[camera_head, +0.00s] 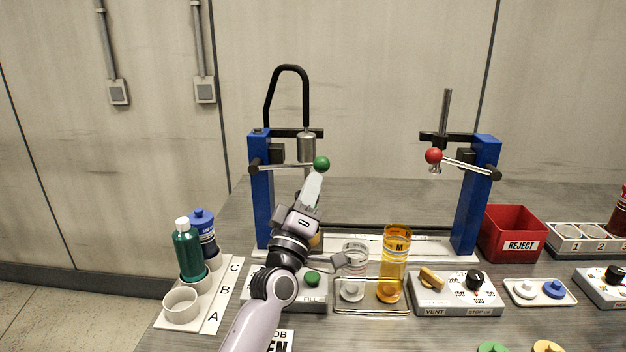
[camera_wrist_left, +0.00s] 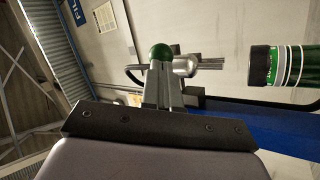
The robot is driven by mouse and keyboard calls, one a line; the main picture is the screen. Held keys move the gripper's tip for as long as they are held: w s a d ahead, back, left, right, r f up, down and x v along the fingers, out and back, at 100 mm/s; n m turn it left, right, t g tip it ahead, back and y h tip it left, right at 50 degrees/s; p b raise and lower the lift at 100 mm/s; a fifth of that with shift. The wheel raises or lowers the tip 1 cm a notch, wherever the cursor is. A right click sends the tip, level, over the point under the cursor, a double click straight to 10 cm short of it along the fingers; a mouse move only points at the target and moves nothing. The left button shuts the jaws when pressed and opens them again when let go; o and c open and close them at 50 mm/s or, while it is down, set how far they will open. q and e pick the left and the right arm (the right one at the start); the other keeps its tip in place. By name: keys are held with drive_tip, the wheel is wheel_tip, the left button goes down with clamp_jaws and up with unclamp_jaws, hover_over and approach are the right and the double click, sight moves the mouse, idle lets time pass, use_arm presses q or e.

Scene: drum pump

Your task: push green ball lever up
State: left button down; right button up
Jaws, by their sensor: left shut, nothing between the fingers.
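The green ball (camera_head: 321,163) is the end knob of a thin lever (camera_head: 285,167) that runs from the left blue post (camera_head: 261,195). The lever looks close to level. My left gripper (camera_head: 315,177) is shut and empty, pointing up with its fingertips just below the green ball. In the left wrist view the green ball (camera_wrist_left: 161,53) appears right at the tips of the shut fingers (camera_wrist_left: 162,72). I cannot tell whether they touch. My left arm hides part of the fixture base. My right gripper does not show.
A red ball lever (camera_head: 433,156) is on the right blue post (camera_head: 477,200). An amber cylinder (camera_head: 395,260), a control box (camera_head: 455,296) and a red REJECT bin (camera_head: 512,233) stand to the right. Bottles, including a green one (camera_head: 188,252), stand left of my arm.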

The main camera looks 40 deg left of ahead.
use_arm(q)
drive_tip(key=shift+w+a+r, duration=0.15)
drive_tip(key=shift+w+r, duration=0.1)
drive_tip(key=shift+w, duration=0.15)
use_arm(e)
drive_tip(key=shift+r, duration=0.15)
use_arm(q)
wheel_tip(320, 180, up, 3)
drive_tip(key=n+y+p, duration=0.1)
drive_tip(key=n+y, duration=0.2)
drive_tip(key=n, duration=0.1)
drive_tip(key=shift+f, duration=0.15)
use_arm(e)
drive_tip(key=shift+r, duration=0.6)
use_arm(q)
drive_tip(key=shift+f, duration=0.1)
